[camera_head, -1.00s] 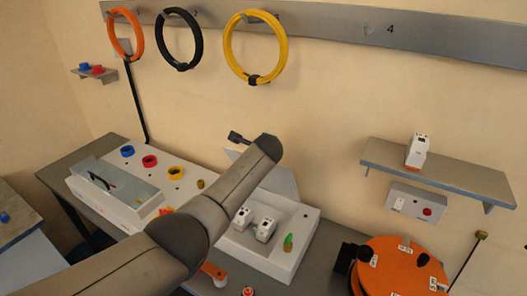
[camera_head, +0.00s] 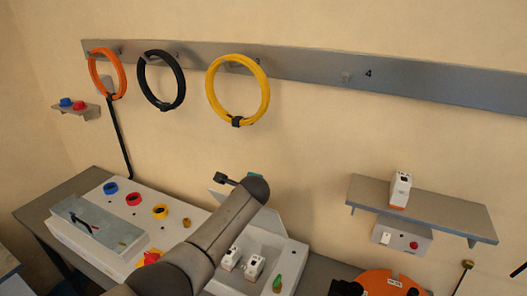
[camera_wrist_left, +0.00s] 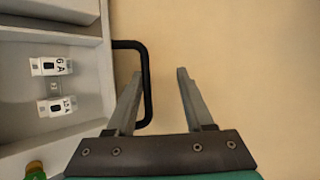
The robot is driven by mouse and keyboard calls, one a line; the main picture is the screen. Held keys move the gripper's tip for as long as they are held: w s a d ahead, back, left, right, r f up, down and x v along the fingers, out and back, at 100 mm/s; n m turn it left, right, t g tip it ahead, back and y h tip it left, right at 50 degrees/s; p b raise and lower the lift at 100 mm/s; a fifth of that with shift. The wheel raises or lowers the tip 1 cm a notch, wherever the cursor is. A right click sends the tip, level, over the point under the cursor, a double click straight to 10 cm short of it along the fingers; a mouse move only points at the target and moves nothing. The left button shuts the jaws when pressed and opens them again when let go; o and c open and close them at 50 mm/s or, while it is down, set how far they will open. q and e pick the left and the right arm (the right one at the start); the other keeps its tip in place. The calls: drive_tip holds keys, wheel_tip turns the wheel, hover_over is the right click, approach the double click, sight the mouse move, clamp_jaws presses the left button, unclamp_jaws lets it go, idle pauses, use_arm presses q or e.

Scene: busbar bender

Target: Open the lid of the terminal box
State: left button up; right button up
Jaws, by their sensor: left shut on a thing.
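The terminal box (camera_head: 293,253) is the white box on the bench, partly behind my left arm. Its inside shows, with two white modules (camera_head: 254,266) and a green-tipped piece (camera_head: 277,284). In the left wrist view, the handle (camera_wrist_left: 147,85) passes between the fingers of my left gripper (camera_wrist_left: 159,74), close to the left finger. The left gripper is shut on this handle; in the head view my arm mostly hides it. My right gripper is not in view.
A bench unit (camera_head: 100,232) with coloured rings stands left of the box. A wall shelf (camera_head: 430,208) holding a white module (camera_head: 401,190) is at the right. An orange disc (camera_head: 385,283) is at lower right. Cable coils (camera_head: 237,90) hang above.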

use_arm(q)
drive_tip(key=s+d+r, duration=0.1)
drive_tip(key=r, duration=0.1)
drive_tip(key=s+d+r, duration=0.1)
drive_tip(key=r, duration=0.2)
drive_tip(key=s+d+r+p, duration=0.1)
drive_tip(key=r, duration=0.1)
drive_tip(key=shift+r, duration=0.4)
wheel_tip(320, 180, up, 6)
drive_tip(key=s+d, duration=0.1)
drive_tip(key=s, duration=0.1)
drive_tip(key=shift+s+d+r, duration=0.15)
drive_tip(key=shift+s+d, duration=0.1)
drive_tip(key=shift+d, duration=0.1)
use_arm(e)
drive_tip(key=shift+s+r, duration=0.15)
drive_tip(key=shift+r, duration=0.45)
use_arm(q)
drive_tip(key=shift+s+r, duration=0.1)
drive_tip(key=b+v, duration=0.1)
drive_tip(key=v, duration=1.4)
drive_tip(key=shift+b, duration=0.4)
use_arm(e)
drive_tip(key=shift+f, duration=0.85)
